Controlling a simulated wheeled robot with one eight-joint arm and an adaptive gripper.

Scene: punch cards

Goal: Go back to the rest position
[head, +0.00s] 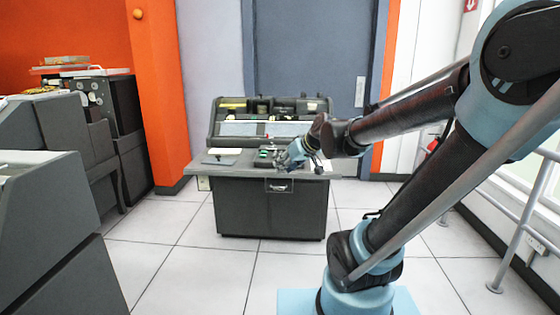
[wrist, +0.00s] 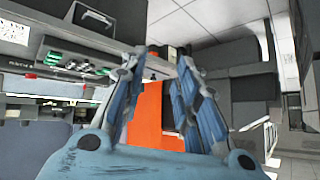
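My gripper (head: 292,153) is at the end of my outstretched arm, over the front part of the grey card-punch machine (head: 270,208) in the head view. Orange and grey surfaces show behind the gap. The machine's panel with green and red parts (wrist: 70,62) is to the left in the wrist view. I cannot tell how far the fingertips are from the machine.
Grey cabinets (head: 45,225) stand at the left. A blue-grey door (head: 312,55) and an orange wall (head: 160,90) are behind the machine. A metal railing (head: 515,235) is at the right. The tiled floor (head: 185,275) in front is clear.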

